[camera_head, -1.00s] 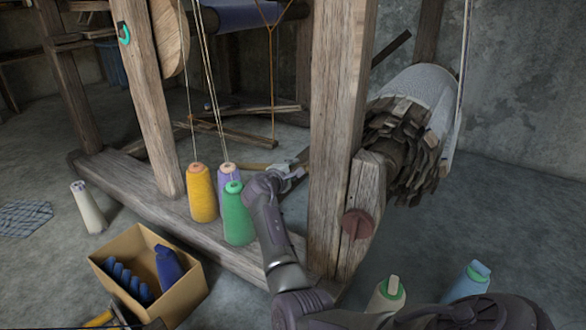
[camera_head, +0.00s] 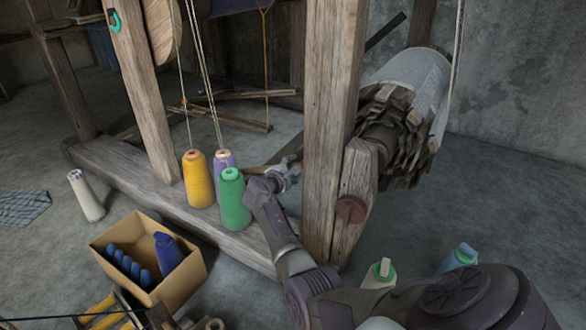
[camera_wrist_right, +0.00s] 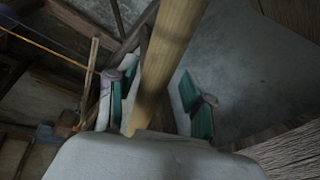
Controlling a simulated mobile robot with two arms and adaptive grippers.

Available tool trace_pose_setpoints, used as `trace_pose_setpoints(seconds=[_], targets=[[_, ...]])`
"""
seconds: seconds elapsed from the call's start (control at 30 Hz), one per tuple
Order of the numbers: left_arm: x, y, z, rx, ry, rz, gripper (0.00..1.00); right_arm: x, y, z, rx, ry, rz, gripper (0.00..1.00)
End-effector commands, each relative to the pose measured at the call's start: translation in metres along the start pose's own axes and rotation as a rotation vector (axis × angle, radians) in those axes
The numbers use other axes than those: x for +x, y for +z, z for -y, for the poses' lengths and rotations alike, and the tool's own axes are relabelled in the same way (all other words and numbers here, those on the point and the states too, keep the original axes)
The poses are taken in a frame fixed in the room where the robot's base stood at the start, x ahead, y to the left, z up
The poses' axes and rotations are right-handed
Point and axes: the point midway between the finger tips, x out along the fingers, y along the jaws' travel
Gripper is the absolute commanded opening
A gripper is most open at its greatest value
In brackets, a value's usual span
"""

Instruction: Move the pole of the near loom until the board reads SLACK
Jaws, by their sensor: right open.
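The pale yellow wooden pole (camera_wrist_right: 165,60) runs between the two teal-padded fingers of my right gripper (camera_wrist_right: 155,103) in the right wrist view. Gaps show on both sides of it, and the fingers are open. The post hides part of this area. The loom's cloth roll (camera_head: 410,85) is at the right. No board with a reading is in view. My left gripper is not in view.
Yellow (camera_head: 198,180), purple and green (camera_head: 234,200) thread cones stand on the loom's base beam, close left of my right arm. A cardboard box (camera_head: 185,283) with blue spools lies front left. More cones stand at bottom right. Open floor lies right of the loom.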

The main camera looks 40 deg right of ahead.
Motion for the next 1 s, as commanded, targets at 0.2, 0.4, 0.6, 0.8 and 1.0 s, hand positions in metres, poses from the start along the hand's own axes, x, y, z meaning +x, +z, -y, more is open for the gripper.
trace_pose_setpoints(seconds=[0.2,0.4,0.6,0.8,1.0], targets=[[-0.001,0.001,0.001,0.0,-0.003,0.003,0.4,-0.012,-0.001,0.0,0.001,0.003,-0.001,0.52],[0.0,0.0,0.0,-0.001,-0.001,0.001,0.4,-0.045,-0.001,0.001,0.003,0.0,-0.002,0.52],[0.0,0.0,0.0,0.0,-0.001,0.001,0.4,-0.07,0.0,0.001,0.0,0.0,-0.001,0.52],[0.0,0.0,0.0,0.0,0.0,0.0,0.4,-0.075,0.0,0.001,0.0,-0.001,0.001,0.52],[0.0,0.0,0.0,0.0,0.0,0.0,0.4,-0.075,0.0,0.001,0.0,-0.001,0.001,0.52]])
